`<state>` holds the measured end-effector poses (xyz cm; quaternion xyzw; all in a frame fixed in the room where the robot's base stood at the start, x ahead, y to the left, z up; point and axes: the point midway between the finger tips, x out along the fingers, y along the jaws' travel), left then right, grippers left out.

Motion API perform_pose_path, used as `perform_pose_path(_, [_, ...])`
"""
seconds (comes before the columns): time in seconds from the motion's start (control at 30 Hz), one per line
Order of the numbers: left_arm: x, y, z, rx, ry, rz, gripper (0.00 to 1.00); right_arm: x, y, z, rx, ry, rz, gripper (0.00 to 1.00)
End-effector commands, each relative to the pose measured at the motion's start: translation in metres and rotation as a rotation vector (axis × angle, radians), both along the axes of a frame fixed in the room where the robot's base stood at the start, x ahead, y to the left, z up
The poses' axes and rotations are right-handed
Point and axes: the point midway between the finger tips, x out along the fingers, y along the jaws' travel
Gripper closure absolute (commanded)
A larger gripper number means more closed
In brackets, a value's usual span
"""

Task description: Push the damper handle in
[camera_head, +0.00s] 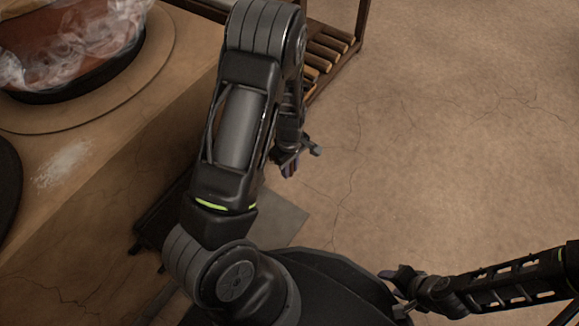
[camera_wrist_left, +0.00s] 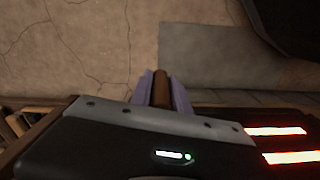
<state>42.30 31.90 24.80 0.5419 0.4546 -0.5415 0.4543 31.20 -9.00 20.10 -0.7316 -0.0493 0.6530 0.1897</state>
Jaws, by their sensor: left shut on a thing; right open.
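My left gripper (camera_head: 291,166) reaches down beyond my left arm in the head view, beside the front of the counter. In the left wrist view its purple fingers are shut on a brown bar-like piece (camera_wrist_left: 162,90), which looks like the damper handle. Only a short length of it shows between the fingers; the rest is hidden by the gripper body. In the head view my arm and fingers hide the handle. How far out it stands cannot be told. My right gripper (camera_head: 400,283) is open and empty at the lower right, above the floor.
A counter (camera_head: 128,128) at the left bears a round, smoking reddish-brown vessel (camera_head: 80,62) and a pale powder patch (camera_head: 62,163). A slatted wooden rack (camera_head: 330,46) stands at the top. Glowing orange slots (camera_wrist_left: 278,131) show in the left wrist view. Cracked floor (camera_head: 450,140) is clear at right.

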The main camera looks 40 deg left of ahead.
Motion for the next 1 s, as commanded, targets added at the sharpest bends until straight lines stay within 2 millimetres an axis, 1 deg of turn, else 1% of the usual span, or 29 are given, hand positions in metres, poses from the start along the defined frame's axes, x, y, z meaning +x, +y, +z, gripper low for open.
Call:
perform_pose_path(0.87, [0.000,0.000,0.000,-0.001,0.001,0.000,1.00,0.000,0.000,0.000,0.000,0.000,0.000,0.53])
perform_pose_path(0.93, [0.000,0.004,0.000,-0.001,0.001,0.002,1.00,0.000,0.000,0.000,0.000,0.000,0.000,0.53])
perform_pose_path(1.0, [0.000,0.013,0.000,0.000,0.001,0.005,1.00,0.000,0.000,0.000,0.000,0.000,0.000,0.53])
